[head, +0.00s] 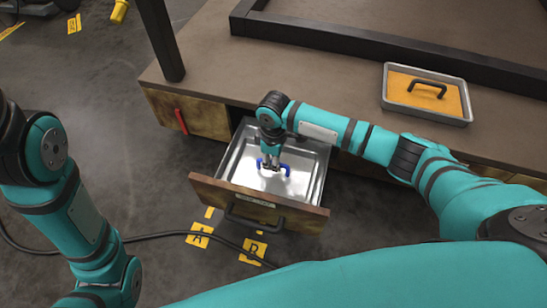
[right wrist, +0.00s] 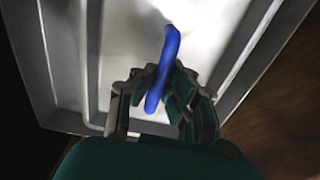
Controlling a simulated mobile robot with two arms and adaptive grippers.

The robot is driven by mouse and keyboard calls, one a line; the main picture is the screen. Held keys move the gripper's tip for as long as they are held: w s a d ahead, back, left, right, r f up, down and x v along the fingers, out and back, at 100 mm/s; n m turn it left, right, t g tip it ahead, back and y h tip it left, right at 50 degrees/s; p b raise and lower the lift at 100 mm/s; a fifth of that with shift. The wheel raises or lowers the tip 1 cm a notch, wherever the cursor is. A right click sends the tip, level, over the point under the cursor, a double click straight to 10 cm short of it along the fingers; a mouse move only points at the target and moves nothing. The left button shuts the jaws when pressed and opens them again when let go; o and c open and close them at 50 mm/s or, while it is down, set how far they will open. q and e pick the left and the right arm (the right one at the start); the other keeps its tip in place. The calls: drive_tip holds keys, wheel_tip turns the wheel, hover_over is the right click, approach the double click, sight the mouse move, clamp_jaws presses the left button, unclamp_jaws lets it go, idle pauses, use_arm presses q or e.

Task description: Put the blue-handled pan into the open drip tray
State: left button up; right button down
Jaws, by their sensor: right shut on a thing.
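The blue-handled pan (head: 300,170) is a shallow, shiny metal pan. It lies level within the outline of the open drip tray (head: 205,190), a pulled-out drawer with a wooden front and black pull. I cannot tell whether the pan touches the tray's floor. My right gripper (head: 271,166) points down and is shut on the blue handle. In the right wrist view the gripper's fingers (right wrist: 160,105) are on both sides of the blue handle (right wrist: 168,60), with pale metal below. My left arm stands at the left; its gripper is out of view.
A second pan (head: 467,100) with an orange inside and black handle lies on the brown bench (head: 300,70). A black cable (head: 150,237) crosses the floor near marked yellow labels (head: 200,236).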

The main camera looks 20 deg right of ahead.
drive_tip(key=shift+f, duration=0.25)
drive_tip(key=c, duration=1.4)
unclamp_jaws()
wheel_tip(320, 180, up, 12)
drive_tip(key=shift+w, duration=0.15)
